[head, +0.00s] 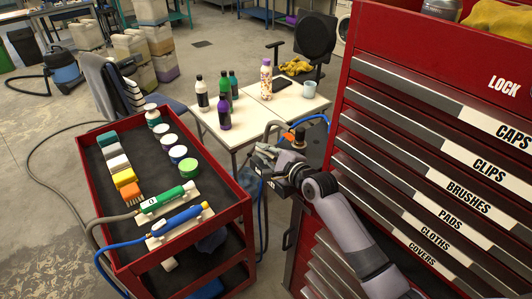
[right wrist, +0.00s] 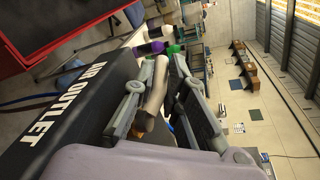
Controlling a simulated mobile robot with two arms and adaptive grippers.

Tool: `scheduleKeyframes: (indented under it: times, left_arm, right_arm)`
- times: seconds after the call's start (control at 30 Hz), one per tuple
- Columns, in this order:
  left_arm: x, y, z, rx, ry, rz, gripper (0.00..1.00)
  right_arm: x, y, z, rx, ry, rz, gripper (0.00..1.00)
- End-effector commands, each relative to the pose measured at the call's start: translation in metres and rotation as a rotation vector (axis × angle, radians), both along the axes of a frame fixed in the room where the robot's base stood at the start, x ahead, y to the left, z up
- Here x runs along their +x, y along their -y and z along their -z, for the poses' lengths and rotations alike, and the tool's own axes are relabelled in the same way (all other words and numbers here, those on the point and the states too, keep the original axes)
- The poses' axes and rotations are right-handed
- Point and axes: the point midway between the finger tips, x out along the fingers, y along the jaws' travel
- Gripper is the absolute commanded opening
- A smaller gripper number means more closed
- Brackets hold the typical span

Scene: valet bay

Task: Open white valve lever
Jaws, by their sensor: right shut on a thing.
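My right gripper (head: 266,158) reaches in from the lower right in the head view, between the red cart and the red drawer cabinet. In the right wrist view its two fingers (right wrist: 165,88) are shut on the white valve lever (right wrist: 154,86), a pale bar that runs between them. The lever sits beside the black box marked AIR OUTLET (right wrist: 75,105). The lever's pivot is hidden by the fingers, so its exact turn cannot be told. My left gripper is not in view.
The red cart (head: 247,208) with brushes, jars and two hose tools stands at left. The red drawer cabinet (head: 425,150) stands close at right. Behind is a pale table (head: 285,108) with bottles and a cup. A blue hose (head: 262,215) hangs near the gripper.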

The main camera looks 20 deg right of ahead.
Motion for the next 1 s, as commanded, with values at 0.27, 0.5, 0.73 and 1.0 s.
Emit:
scheduleKeyframes:
  times: [0.27,0.5,0.73,1.0]
  left_arm:
    - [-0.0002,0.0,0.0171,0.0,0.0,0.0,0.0]
    - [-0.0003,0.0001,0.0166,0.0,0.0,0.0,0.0]
    - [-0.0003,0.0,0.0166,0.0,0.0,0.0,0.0]
    - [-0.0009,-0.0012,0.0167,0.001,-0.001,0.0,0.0]
  right_arm:
    - [-0.0011,0.0013,-0.0013,-0.008,0.007,-0.092,0.0]
    - [-0.0016,0.0006,-0.0031,-0.005,0.006,-0.102,0.0]
    - [-0.0016,0.0007,-0.003,-0.004,0.006,-0.101,0.19]
    - [-0.0023,-0.0006,-0.0015,-0.002,0.004,-0.102,0.21]
